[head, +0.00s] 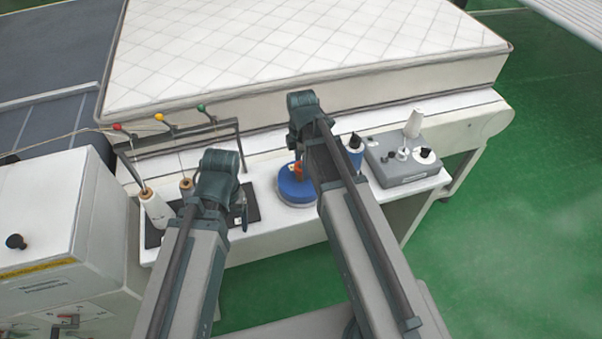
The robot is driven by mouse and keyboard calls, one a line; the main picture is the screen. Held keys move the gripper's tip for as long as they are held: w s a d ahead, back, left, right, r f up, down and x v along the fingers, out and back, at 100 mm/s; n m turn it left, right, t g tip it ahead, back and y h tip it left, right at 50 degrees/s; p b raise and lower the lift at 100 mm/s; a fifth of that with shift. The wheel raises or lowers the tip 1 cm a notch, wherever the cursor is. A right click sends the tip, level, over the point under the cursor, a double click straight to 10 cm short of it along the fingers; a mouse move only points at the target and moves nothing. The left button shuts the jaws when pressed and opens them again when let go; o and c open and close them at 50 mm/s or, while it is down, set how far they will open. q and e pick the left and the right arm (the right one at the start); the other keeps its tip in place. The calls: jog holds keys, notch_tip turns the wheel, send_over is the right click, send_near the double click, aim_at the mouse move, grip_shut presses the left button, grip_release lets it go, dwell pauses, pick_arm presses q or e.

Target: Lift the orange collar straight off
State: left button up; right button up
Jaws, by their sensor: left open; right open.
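The orange collar (298,171) is a small orange piece on top of a round blue base (295,190) on the white shelf in front of the mattress. My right arm covers part of both. My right gripper (294,146) is just above the collar, mostly hidden by its own arm; it is open, and I cannot tell whether it touches the collar. My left gripper (242,212) is open, to the left of the blue base, over a dark tray, and appears empty.
Thread cones (155,207) stand on the dark tray (252,206) at left, under a rack with coloured knobs (160,117). A blue spool (355,150) and a grey box (403,160) with a white cone are at right. The quilted mattress (300,45) lies behind.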

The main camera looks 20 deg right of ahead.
grip_shut()
dwell(0.4)
jog(key=shift+r, duration=0.15)
jog(key=shift+r+p, duration=0.55)
jog(key=shift+p, duration=0.2)
notch_tip(320, 180, up, 3)
jog(key=p, duration=0.3)
jog(key=s+a, duration=1.1)
jog(key=shift+s+r+p, duration=0.3)
jog(key=shift+s+p, duration=0.05)
